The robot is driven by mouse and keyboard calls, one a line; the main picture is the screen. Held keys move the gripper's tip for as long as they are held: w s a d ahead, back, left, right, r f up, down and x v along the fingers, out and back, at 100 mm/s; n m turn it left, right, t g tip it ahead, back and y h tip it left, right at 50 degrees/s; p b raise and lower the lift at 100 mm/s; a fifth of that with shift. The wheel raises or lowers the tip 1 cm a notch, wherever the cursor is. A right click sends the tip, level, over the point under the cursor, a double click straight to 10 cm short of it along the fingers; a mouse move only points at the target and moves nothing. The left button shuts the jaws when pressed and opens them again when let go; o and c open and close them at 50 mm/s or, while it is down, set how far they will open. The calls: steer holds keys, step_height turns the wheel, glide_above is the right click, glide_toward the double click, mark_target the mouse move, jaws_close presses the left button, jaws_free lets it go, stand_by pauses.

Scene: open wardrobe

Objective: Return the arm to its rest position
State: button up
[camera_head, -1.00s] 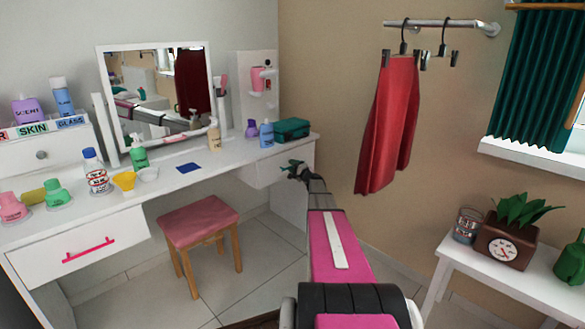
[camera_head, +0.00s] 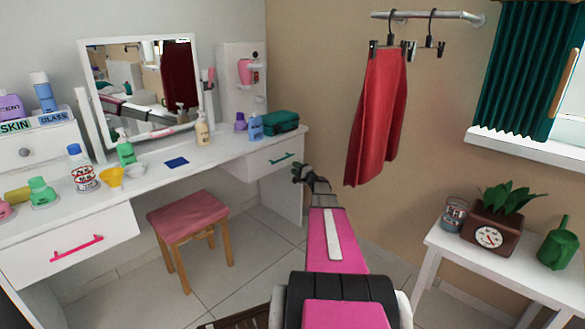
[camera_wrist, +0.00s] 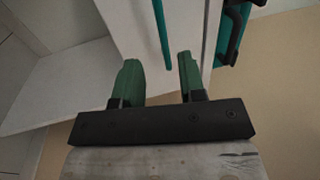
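My gripper (camera_head: 300,172) is at the end of my outstretched pink arm, close to the right end of the white dressing table (camera_head: 222,165). In the wrist view my gripper (camera_wrist: 158,82) shows two green fingers standing apart with nothing between them. Beyond the fingers is the white drawer front with its teal handle (camera_wrist: 163,35). The handle also shows in the head view (camera_head: 282,158), to the left of and above my gripper. My gripper appears apart from the handle.
A pink-topped stool (camera_head: 188,215) stands before the dressing table. A red skirt (camera_head: 377,115) hangs from a wall rail right of my arm. A white side table (camera_head: 500,262) at right holds a planter (camera_head: 492,232) and a green watering can (camera_head: 558,245). Tiled floor is open between.

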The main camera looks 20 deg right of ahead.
stand_by(0.3)
steer(key=s+a+f+n+g+y, duration=0.1)
steer(key=s+a+f+n+g, duration=0.2)
steer(key=s+a, duration=0.5)
steer(key=s+a+n+g, duration=0.3)
steer(key=s+a+g, duration=0.15)
steer(key=a, duration=0.85)
steer(key=s+a+f+n+g+y, duration=0.1)
steer(key=s+a+f+n+g, duration=0.3)
steer(key=a, duration=0.6)
steer(key=s+a+n+g+h, duration=0.1)
steer(key=s+a+g+h, duration=0.1)
steer(key=s, duration=0.6)
steer(key=s+a+r+n+g+h, duration=0.1)
steer(key=s+a+g+h, duration=0.1)
steer(key=s, duration=0.7)
steer(key=s+a+n+g+h, duration=0.1)
steer(key=s+a+g+h, duration=0.1)
steer(key=s+h, duration=0.3)
steer(key=s+g, duration=0.1)
steer(key=s, duration=0.2)
steer(key=shift+s+r+h, duration=0.3)
steer(key=shift+s+r, duration=0.1)
